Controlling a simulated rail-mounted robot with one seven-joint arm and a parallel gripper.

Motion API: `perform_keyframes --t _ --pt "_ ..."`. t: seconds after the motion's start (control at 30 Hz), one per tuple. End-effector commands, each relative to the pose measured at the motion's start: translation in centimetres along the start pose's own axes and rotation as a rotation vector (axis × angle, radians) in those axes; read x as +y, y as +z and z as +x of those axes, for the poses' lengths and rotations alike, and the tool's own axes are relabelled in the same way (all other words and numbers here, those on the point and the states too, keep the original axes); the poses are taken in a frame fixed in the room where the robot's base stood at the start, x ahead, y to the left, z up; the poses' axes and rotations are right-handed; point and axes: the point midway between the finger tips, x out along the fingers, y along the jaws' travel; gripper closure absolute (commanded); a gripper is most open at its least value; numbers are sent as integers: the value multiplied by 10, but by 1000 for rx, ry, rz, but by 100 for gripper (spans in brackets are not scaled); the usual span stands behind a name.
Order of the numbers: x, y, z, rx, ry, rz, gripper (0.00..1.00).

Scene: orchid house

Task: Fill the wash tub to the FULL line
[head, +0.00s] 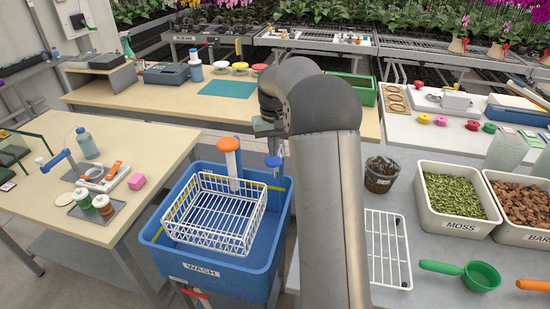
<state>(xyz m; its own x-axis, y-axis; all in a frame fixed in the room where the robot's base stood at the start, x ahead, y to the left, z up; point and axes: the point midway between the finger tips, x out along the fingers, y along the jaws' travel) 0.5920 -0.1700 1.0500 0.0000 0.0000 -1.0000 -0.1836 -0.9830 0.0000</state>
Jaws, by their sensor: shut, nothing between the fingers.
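The blue wash tub (236,284) stands in the lower middle of the head view, with a WASH label on its front. A white wire basket (190,233) sits in it. A yellow line (276,187) shows on its inner back wall; I cannot read any lettering there. A white post with an orange top (230,146) and a smaller blue-topped fitting (273,161) stand at the tub's back. The water level is hard to tell. My gripper (278,147) is shut and empty above the back right of the tub, near the blue top, partly hidden by my arm.
A red-handled fitting (190,291) shows below the tub's front. The left bench (95,221) holds bottles and a pink block. The right bench holds a dark pot (380,175), a moss bin (453,229), a wire rack and a green scoop (478,275).

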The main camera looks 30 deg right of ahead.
Motion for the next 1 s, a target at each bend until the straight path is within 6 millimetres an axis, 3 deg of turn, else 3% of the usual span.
perform_keyframes --t 1.0 --pt "0 0 27 -1 0 0 100"
